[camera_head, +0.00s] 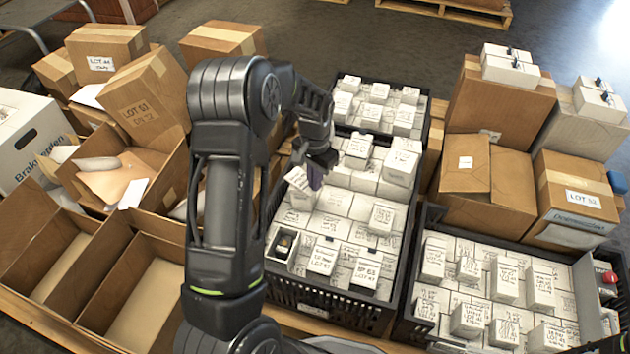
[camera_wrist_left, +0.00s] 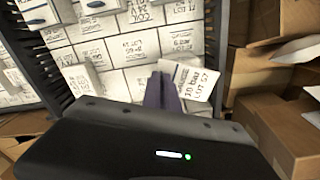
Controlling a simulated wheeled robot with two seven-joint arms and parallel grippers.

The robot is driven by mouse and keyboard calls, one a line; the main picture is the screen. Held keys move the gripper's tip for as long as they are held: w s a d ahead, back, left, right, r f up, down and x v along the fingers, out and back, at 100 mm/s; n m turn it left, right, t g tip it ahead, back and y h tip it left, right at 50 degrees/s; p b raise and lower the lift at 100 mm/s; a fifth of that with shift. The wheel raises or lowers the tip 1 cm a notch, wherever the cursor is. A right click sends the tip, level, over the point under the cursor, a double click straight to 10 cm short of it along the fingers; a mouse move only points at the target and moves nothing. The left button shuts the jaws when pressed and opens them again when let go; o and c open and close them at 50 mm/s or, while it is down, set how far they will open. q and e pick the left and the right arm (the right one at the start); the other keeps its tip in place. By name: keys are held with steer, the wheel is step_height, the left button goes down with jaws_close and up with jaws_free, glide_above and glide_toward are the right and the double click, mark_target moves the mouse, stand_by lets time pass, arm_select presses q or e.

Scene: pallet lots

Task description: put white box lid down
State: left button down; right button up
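My left gripper (camera_head: 316,178) is above the middle black crate (camera_head: 330,303), which is packed with white labelled boxes. Its dark purple fingers (camera_wrist_left: 164,92) are close together on the edge of a small white lid (camera_wrist_left: 190,80) with printed text. The lid tilts against the box tops around it, and it also shows in the head view (camera_head: 299,187); whether it touches the boxes below is unclear. An open white box (camera_head: 283,246) with a dark and yellow item inside stands at the crate's near left corner. My right gripper is not in view.
Another black crate of white boxes (camera_head: 497,290) stands at the right, with several boxes standing higher. Brown cartons (camera_head: 487,180) stand behind it. Open cardboard boxes (camera_head: 135,290) fill the left side. My left arm hides part of the pallet between.

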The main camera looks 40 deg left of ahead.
arm_select(q)
steer(key=shift+f, duration=0.2)
steer(key=c, duration=1.6)
jaws_free()
steer(key=shift+c, duration=0.2)
steer(key=shift+r, duration=0.2)
step_height(320, 180, up, 12)
steer(key=p, duration=0.4)
